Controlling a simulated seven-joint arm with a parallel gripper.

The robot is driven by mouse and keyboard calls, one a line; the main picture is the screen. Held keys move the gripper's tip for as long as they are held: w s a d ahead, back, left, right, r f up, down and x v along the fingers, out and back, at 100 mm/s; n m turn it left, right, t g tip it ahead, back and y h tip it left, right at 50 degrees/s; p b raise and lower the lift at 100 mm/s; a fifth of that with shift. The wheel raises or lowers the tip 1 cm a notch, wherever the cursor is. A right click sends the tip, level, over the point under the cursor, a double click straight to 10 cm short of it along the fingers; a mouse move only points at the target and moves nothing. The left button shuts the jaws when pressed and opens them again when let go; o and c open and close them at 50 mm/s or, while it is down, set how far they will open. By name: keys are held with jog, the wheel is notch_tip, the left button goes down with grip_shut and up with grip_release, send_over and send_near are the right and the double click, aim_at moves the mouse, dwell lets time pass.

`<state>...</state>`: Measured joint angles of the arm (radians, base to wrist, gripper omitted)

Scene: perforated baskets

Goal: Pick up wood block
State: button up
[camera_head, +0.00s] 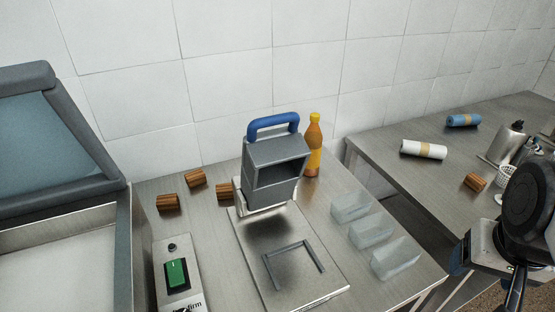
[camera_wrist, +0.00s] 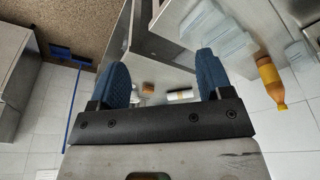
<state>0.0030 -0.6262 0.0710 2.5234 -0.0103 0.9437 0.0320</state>
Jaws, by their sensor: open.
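Several brown wood blocks show in the head view. One wood block (camera_head: 475,181) lies on the right table near my arm. Three more lie on the left table: a left block (camera_head: 168,202), a back block (camera_head: 196,177) and one block (camera_head: 224,199) partly hidden by the grey press. In the wrist view, a small wood block (camera_wrist: 148,88) appears between the blue fingers of my gripper (camera_wrist: 162,72), beyond them and apart. My gripper is open and empty. In the head view it is at the lower right, largely hidden behind my arm.
A white roll (camera_head: 424,149) and a blue roll (camera_head: 463,120) lie on the right table, with metal kettles (camera_head: 503,143) at its right. The left table holds a press with a blue handle (camera_head: 273,124), a yellow bottle (camera_head: 313,146) and clear trays (camera_head: 371,232).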

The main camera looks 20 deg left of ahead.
jog(key=w+a+r+m+g, duration=0.1)
jog(key=w+a+m, duration=0.2)
jog(key=w+a, duration=0.85)
jog(key=w+a+r+m+g, duration=0.15)
jog(key=w+a+m, duration=0.25)
jog(key=w+a, duration=0.8)
jog(key=m+t+h, duration=0.2)
jog(key=m+h, duration=0.2)
send_over(217, 188)
notch_tip(217, 188, down, 18)
jog(key=shift+s+a+f+t, duration=0.15)
jog(key=shift+a+t, duration=0.05)
jog(key=shift+t, duration=0.05)
jog(key=shift+f, duration=0.1)
